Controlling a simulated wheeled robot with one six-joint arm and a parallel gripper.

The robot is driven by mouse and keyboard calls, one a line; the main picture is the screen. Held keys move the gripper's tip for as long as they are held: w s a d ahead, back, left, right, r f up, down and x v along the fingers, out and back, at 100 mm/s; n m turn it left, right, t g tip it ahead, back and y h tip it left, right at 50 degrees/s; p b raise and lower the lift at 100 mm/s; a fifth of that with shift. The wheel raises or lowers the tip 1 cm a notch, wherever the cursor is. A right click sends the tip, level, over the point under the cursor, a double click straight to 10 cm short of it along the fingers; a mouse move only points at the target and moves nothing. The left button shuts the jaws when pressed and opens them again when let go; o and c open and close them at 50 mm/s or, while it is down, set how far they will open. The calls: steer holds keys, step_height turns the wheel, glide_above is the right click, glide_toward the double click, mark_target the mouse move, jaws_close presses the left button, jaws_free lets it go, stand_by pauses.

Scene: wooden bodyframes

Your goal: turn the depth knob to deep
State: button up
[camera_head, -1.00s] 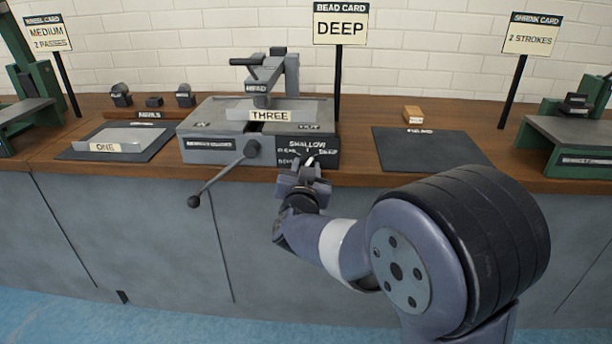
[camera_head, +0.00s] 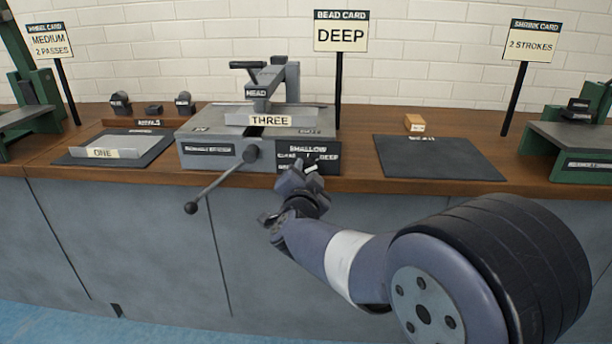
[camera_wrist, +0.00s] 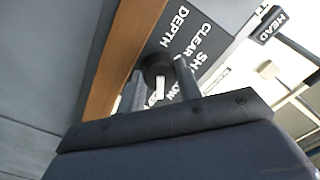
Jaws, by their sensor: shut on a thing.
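The depth knob (camera_wrist: 158,68) is dark and round with a white pointer mark (camera_wrist: 160,88). My gripper (camera_wrist: 160,82) is shut on the knob, with one finger on each side in the wrist view. In the head view my gripper (camera_head: 303,177) covers most of the knob and part of the lettering. The white mark leans toward the DEEP side; its exact setting is hard to tell. The bead card (camera_head: 341,35) reads DEEP.
The machine's crank lever (camera_head: 222,180) sticks out left of my gripper, in front of the bench. A plate marked THREE (camera_head: 270,120) lies on the machine. A dark mat (camera_head: 440,158) lies to the right, with a small wooden block (camera_head: 414,123) behind it.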

steer(key=o, duration=1)
steer(key=s+p, duration=0.1)
steer(key=s, duration=0.4)
steer(key=s+p, duration=0.1)
steer(key=s, duration=0.4)
steer(key=shift+s+a, duration=0.2)
steer(key=shift+s, duration=0.2)
steer(key=w+b, duration=0.1)
steer(key=w, duration=0.4)
steer(key=w+b, duration=0.1)
steer(key=w, duration=0.3)
steer(key=shift+w+d+f, duration=0.1)
steer(key=shift+w+d, duration=0.1)
steer(key=shift+w, duration=0.8)
steer(key=shift+s, duration=0.1)
